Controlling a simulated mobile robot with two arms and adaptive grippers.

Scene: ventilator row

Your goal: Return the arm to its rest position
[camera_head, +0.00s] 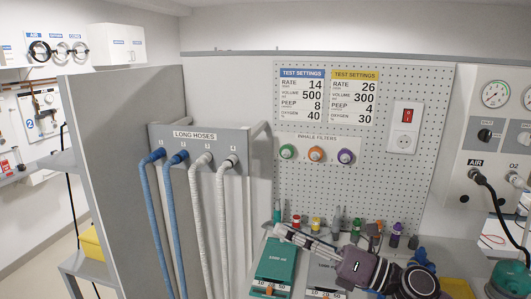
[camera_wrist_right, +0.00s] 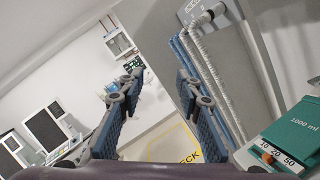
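My right arm reaches in from the lower right of the head view, and its gripper (camera_head: 281,231) points left over the bench in front of the pegboard. In the right wrist view the two blue-padded fingers of this gripper (camera_wrist_right: 160,78) stand apart, with nothing between them. A green 1000 ml test lung (camera_head: 277,260) lies just below the gripper in the head view. It also shows at the right of the right wrist view (camera_wrist_right: 294,135). My left gripper is in neither view.
Blue and white hoses hang from the LONG HOSES rack (camera_head: 198,137) left of the gripper. A grey partition (camera_head: 115,150) stands beside it. Several small coloured fittings stand along the bench back. A wall panel (camera_head: 490,135) with gauges and black hoses is at right. Open floor shows at far left.

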